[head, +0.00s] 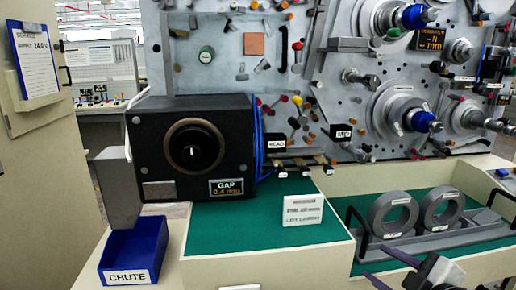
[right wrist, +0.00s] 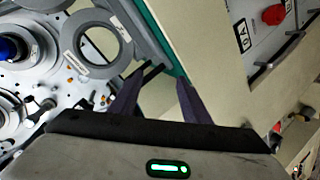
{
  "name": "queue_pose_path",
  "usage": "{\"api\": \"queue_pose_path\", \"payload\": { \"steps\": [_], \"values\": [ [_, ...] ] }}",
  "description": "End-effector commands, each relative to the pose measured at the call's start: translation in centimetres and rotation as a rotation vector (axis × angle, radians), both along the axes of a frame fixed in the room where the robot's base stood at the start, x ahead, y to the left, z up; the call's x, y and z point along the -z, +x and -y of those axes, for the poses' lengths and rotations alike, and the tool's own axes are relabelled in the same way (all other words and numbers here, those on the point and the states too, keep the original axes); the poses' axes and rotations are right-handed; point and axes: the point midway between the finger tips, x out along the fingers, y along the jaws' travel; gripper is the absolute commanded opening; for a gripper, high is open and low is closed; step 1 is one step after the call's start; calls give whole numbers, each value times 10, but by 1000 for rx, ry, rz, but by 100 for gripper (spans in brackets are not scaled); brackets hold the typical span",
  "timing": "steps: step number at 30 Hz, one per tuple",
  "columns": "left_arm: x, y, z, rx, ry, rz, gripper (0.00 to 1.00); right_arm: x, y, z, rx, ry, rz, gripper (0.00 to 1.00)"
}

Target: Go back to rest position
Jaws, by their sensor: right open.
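My right gripper (head: 375,261) shows at the bottom right of the head view, in front of the grey holder with two grey rings. In the right wrist view its two dark fingers (right wrist: 158,80) are spread apart, with nothing between them. One grey ring (head: 392,214) and a second grey ring (head: 442,208) stand upright on the holder (head: 440,241). In the right wrist view a grey ring (right wrist: 97,43) lies beyond the fingers, to the left. My left gripper is in neither view.
A black gap gauge box (head: 190,150) stands on the green-topped bench (head: 235,232) at the left. A blue chute bin (head: 134,250) sits lower left. A small white label card (head: 303,210) stands on the bench. A grey panel (head: 205,60) with spindles and knobs rises behind.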

Motion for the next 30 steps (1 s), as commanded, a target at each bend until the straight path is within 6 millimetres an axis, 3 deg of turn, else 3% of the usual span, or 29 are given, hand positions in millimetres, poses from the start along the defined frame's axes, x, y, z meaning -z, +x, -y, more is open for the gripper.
{"api": "queue_pose_path", "payload": {
  "steps": [1,6,12,18,25,30],
  "values": [
    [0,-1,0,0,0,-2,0,23,-14,-15,28,53,-54,43],
    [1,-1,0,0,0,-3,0,87,-69,-41,171,183,-251,43],
    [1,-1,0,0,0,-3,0,144,-147,-53,364,299,-508,43],
    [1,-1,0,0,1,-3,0,175,-211,-58,504,364,-703,43],
    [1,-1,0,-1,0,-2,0,196,-281,-64,645,421,-905,43],
    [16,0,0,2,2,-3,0,236,-261,-74,592,454,-840,43]
  ]
}}
